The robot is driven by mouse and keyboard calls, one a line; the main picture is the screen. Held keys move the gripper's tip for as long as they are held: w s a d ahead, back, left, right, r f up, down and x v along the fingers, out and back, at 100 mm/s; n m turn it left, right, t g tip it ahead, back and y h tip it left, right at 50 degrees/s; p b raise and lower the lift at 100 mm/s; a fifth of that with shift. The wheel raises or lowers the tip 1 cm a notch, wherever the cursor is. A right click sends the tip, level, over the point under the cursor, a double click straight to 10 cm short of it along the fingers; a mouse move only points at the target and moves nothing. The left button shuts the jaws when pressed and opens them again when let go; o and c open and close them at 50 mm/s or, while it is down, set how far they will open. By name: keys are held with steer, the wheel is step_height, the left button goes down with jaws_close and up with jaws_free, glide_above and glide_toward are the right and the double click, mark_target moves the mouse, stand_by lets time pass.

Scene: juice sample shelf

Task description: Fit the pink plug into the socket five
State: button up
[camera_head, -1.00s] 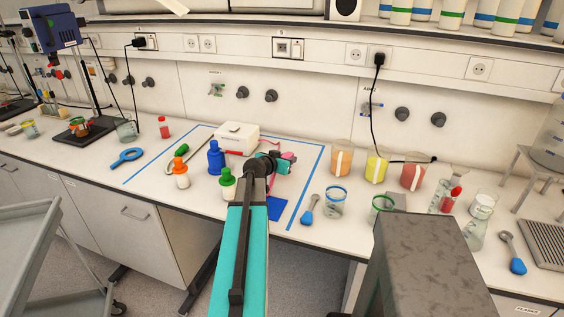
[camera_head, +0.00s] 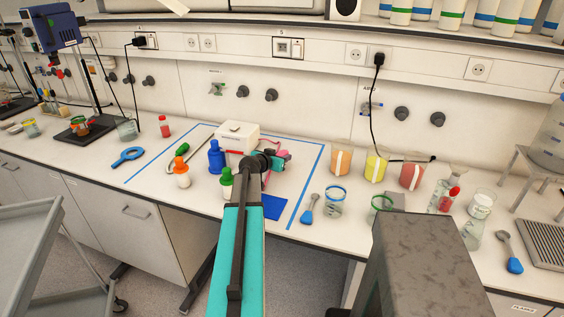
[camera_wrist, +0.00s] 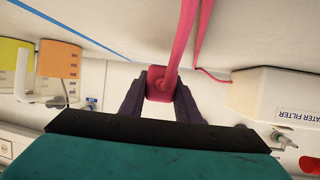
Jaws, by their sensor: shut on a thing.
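The pink plug (camera_wrist: 160,84) is between the two dark fingers of my gripper (camera_wrist: 160,97) in the wrist view, which is upside down. My gripper is shut on it, and a pink cord (camera_wrist: 187,38) runs from it. In the head view my gripper (camera_head: 277,163) is above the bench near the white box, with a little of the pink plug (camera_head: 286,156) showing at its far right side. A dark-framed double wall socket (camera_head: 289,47) is on the upper rail, with a small mark above it that looks like a 5. The plug is well apart from it.
A white box (camera_head: 239,136), labelled water filter in the wrist view, stands behind my gripper. Bottles (camera_head: 216,156) stand to its left; beakers of orange, yellow and red (camera_head: 376,167) to its right. A black cord (camera_head: 373,110) hangs from another wall socket. Taps (camera_head: 271,95) jut from the wall.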

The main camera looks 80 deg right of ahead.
steer(key=shift+f+p, duration=0.45)
steer(key=shift+f, duration=0.85)
steer(key=shift+s+a+f+b, duration=0.1)
steer(key=shift+a+f+b, duration=0.15)
steer(key=shift+f+b, duration=0.8)
steer(key=o, duration=1.2)
steer(key=shift+r, duration=0.2)
steer(key=shift+c, duration=0.2)
steer(key=shift+r+p, duration=0.5)
steer(key=shift+p, duration=0.25)
